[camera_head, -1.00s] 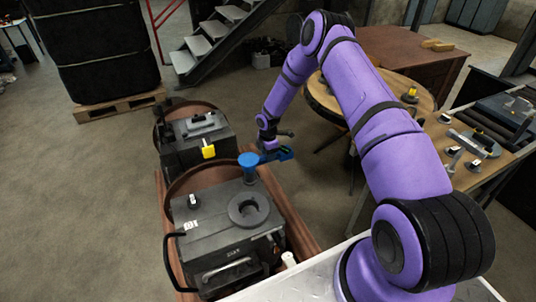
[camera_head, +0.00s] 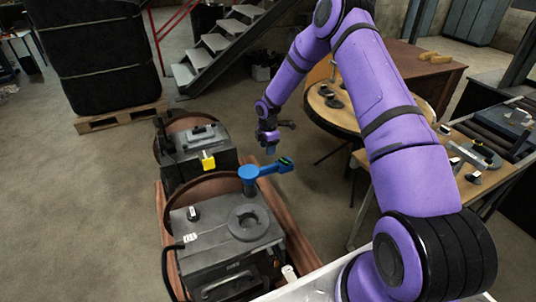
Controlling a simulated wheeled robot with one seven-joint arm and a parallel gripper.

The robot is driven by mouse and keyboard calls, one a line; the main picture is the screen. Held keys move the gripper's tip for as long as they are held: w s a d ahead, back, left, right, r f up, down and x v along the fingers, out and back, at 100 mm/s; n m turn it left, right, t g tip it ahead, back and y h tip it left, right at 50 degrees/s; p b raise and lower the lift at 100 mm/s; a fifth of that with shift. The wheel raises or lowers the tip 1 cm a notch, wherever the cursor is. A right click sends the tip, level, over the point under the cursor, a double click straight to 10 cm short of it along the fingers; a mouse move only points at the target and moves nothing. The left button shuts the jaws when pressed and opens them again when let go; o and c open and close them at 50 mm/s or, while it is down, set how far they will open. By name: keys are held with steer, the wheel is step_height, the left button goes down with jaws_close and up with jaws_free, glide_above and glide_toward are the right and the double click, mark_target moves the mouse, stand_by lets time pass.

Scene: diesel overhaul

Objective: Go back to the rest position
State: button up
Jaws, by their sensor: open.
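My purple arm rises from the lower right, arches over and hangs down near the middle of the view. My gripper (camera_head: 270,149) is small and dark at its lower end, pointing down. It is open and appears empty. It is above and right of a blue handled piece (camera_head: 262,171), which stands on the near engine block (camera_head: 220,250). There is a visible gap between gripper and blue piece.
A second engine block (camera_head: 190,150) with a yellow part (camera_head: 208,160) stands behind the near one. A round wooden table (camera_head: 345,112) is behind my arm. A workbench (camera_head: 510,165) with tools is at right. A wrapped pallet load (camera_head: 95,55) and stairs (camera_head: 225,45) stand at the back.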

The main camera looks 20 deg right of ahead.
steer(key=shift+r, duration=0.2)
stand_by(0.4)
steer(key=s+a+r+m+t+h, duration=0.1)
steer(key=s+r+m, duration=0.3)
steer(key=r, duration=0.8)
steer(key=s+a+r+m+t, duration=0.1)
steer(key=s+r, duration=0.5)
steer(key=r, duration=0.6)
steer(key=s+r+m+h, duration=0.1)
steer(key=s+r+m, duration=0.3)
steer(key=r, duration=0.7)
steer(key=s+a+r+m+t, duration=0.1)
steer(key=s+r+m, duration=0.1)
steer(key=s+r, duration=0.45)
steer(key=s+a+r+m+t, duration=0.1)
steer(key=s+r+m, duration=0.15)
steer(key=s, duration=0.65)
steer(key=s+a+r+m+t+y, duration=0.1)
steer(key=s+m, duration=0.3)
steer(key=s, duration=1.1)
steer(key=shift+s+r+y, duration=0.35)
steer(key=shift+y, duration=0.15)
